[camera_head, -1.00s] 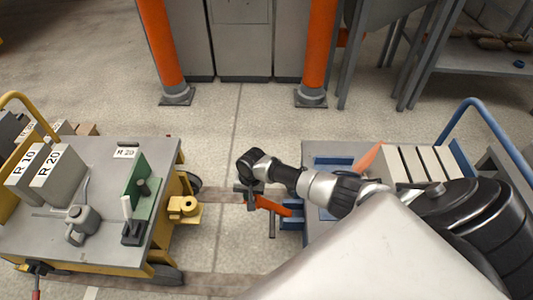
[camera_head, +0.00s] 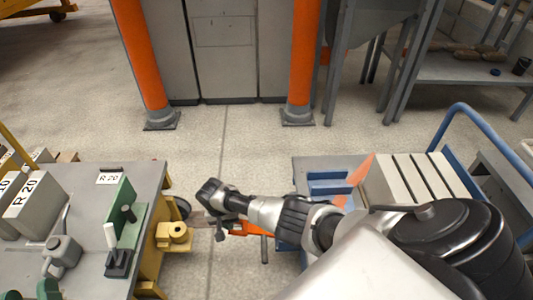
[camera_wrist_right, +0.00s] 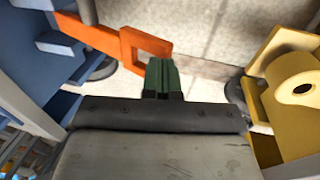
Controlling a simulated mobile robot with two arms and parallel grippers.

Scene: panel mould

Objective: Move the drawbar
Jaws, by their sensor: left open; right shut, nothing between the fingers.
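The orange drawbar (camera_head: 247,229) sticks out from the blue cart toward the yellow cart, partly hidden under my right arm in the head view. The right wrist view shows its flat bar (camera_wrist_right: 92,36) ending in a square loop. My right gripper (camera_wrist_right: 162,75) is shut and empty, its green fingertips at the loop's near edge; I cannot tell whether they are inside the loop. It also shows in the head view (camera_head: 220,236), between the carts. The yellow coupling (camera_head: 174,233) on the yellow cart is left of the loop, apart from it. My left gripper is not in view.
The yellow cart (camera_head: 85,192) at left carries grey blocks, an oil can and a green bracket. The blue cart (camera_head: 310,166) at right carries a slotted grey block. Orange posts (camera_head: 140,55) stand behind. Floor (camera_head: 235,140) is clear between and behind the carts.

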